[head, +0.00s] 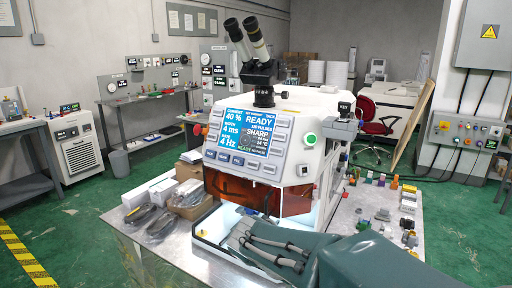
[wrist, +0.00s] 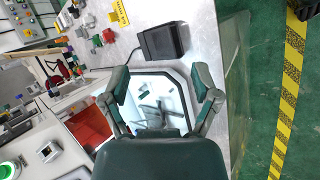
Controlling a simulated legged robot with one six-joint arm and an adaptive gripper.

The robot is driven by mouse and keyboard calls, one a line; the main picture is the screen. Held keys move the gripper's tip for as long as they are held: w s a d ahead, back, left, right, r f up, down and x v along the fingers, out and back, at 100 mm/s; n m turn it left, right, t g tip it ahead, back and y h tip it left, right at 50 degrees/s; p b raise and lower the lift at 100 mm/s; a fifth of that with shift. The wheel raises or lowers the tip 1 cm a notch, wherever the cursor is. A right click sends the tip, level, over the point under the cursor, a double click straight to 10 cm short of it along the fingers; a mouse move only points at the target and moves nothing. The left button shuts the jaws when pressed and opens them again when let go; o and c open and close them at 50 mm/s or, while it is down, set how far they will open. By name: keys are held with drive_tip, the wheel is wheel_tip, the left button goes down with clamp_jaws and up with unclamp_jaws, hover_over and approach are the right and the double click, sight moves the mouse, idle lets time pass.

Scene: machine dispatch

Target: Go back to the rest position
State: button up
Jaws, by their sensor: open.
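My gripper (head: 245,243) reaches in from the lower right of the head view, in front of a white bench machine (head: 300,110). In the wrist view my gripper (wrist: 161,80) has its two green-padded fingers spread wide, with nothing between the pads. Beyond them is a pale, dark-rimmed tray (wrist: 178,83) with small grey parts in it, too small to name. The machine's blue screen (head: 243,130) reads READY, 40 %, 4 ms and 4 Hz. My gripper's body hides part of the tray.
The metal table (head: 190,262) carries a cardboard box (head: 190,199) and bagged parts on the left. Several small coloured parts stand at the right. A black box (wrist: 162,40) sits beside the tray in the wrist view. Yellow-black tape (head: 25,262) marks the green floor.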

drive_tip(key=s+d+r+m+t+y, duration=0.1)
drive_tip(key=s+d+r+m+y, duration=0.1)
drive_tip(key=s, duration=0.6)
drive_tip(key=s+d+r+m+t+y, duration=0.1)
drive_tip(key=s+d+m+y, duration=0.1)
drive_tip(key=s+m+y, duration=0.3)
drive_tip(key=s, duration=0.3)
drive_tip(key=shift+s+d+r+m+t, duration=0.3)
drive_tip(key=shift+r, duration=0.05)
drive_tip(key=shift+d, duration=0.1)
idle(0.9)
